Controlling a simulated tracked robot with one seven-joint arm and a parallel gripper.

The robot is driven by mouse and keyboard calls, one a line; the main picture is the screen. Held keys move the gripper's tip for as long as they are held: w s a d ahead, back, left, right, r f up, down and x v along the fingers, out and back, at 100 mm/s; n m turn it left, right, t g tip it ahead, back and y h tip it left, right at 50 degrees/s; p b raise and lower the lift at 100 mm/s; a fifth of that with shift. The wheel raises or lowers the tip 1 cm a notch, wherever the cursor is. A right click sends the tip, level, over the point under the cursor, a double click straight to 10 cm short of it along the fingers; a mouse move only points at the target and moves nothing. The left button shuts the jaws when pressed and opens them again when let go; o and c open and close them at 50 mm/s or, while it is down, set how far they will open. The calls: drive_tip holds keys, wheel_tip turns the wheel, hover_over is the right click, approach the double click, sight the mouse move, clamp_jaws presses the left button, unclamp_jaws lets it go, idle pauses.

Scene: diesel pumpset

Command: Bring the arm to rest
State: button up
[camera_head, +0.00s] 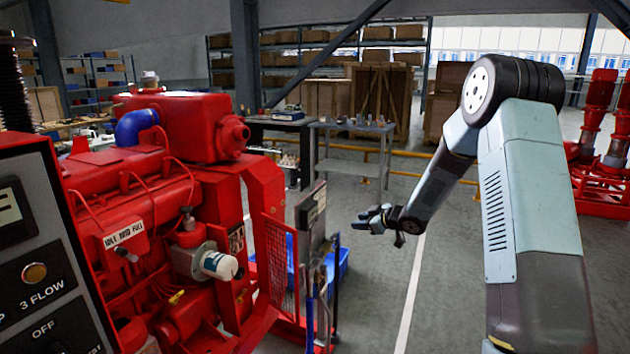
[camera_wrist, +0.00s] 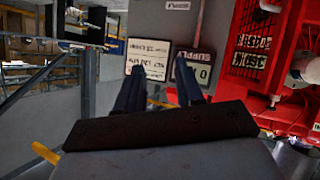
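My arm (camera_head: 520,190) rises at the right of the head view, bends at a high elbow and slopes down to the left. My gripper (camera_head: 368,218) hangs in the air near the middle of that view, to the right of a grey panel (camera_head: 318,232) beside the red engine (camera_head: 150,190). In the wrist view the two dark fingers of my gripper (camera_wrist: 160,88) stand apart with nothing seen between them. Beyond the fingertips are a white label (camera_wrist: 148,58) and a dark "SUPPLY" sign (camera_wrist: 191,72), both upside down. I see no contact with the panel.
A control box (camera_head: 40,250) fills the near left. A grey bench (camera_head: 352,150) and wooden crates (camera_head: 380,95) stand behind. Blue bins (camera_head: 338,268) sit by the panel. Red pumps (camera_head: 605,140) stand far right. Floor right of the panel is clear.

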drive_tip(key=s+d+r+m+h, duration=0.3)
drive_tip(key=s+d+r+h, duration=0.2)
drive_tip(key=s+r, duration=0.4)
drive_tip(key=s+d+r+m+h, duration=0.45)
drive_tip(key=s+r, duration=0.25)
drive_tip(key=r, duration=0.5)
drive_tip(key=s+a+r+m+g, duration=0.1)
drive_tip(key=s+m+g, duration=0.3)
drive_tip(key=s, duration=2.9)
drive_tip(key=shift+a+r+m+y, duration=0.35)
drive_tip(key=shift+r+m+y, duration=0.1)
drive_tip(key=shift+r, duration=0.1)
drive_tip(key=shift+d, duration=0.1)
